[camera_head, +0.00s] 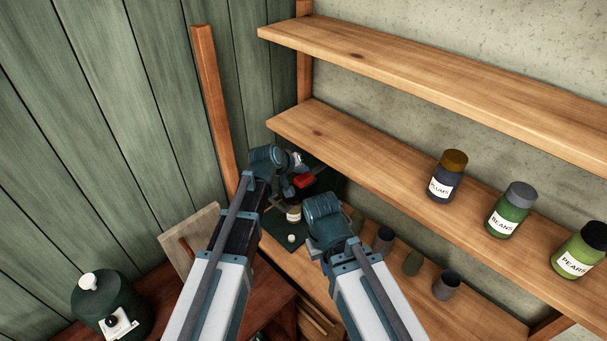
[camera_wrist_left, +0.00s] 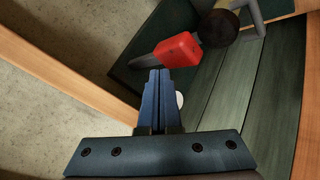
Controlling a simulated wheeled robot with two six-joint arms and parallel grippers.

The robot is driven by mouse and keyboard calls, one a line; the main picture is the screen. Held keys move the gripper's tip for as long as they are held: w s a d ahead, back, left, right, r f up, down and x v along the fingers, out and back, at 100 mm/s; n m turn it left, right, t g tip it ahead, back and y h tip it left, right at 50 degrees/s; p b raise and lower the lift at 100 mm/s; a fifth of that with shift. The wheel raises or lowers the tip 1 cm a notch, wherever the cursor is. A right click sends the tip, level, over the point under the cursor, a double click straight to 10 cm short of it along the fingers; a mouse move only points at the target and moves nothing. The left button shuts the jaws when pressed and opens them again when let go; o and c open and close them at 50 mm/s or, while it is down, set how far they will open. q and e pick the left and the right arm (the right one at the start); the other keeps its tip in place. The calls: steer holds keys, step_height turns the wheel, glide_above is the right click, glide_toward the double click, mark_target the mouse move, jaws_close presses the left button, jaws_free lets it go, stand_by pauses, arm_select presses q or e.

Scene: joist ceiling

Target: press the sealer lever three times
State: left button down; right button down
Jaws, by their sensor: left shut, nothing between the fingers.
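The sealer's red lever grip (camera_head: 304,181) shows near the middle of the head view, above a dark green base (camera_head: 285,235). A small jar with a pale label (camera_head: 294,214) stands below the lever.
Wooden shelves run along the right wall. The middle one holds a plums jar (camera_head: 446,176), a beans jar (camera_head: 511,210) and a pears jar (camera_head: 580,250). A dark green canister (camera_head: 110,305) stands at lower left.

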arm_select(q)
step_height(320, 180, up, 5)
steer(key=p, duration=0.5)
steer(key=shift+r, duration=0.1)
stand_by(0.8)
steer(key=shift+s+f, duration=0.2)
steer(key=shift+f, duration=0.25)
steer(key=s+a+f+m+g+y+b, duration=0.2)
steer(key=s+f+m+g+y+b, duration=0.1)
steer(key=s+f+b, duration=0.7)
steer(key=s+a+f+m+g+y+b, duration=0.3)
steer(key=s+f+b, duration=0.6)
steer(key=s+f, duration=0.6)
steer(key=s+g, duration=0.2)
steer(key=s, duration=0.2)
steer(key=shift+s+a+f+b, duration=0.2)
steer(key=shift+a+f+b, duration=0.05)
steer(key=shift+a+b, duration=0.1)
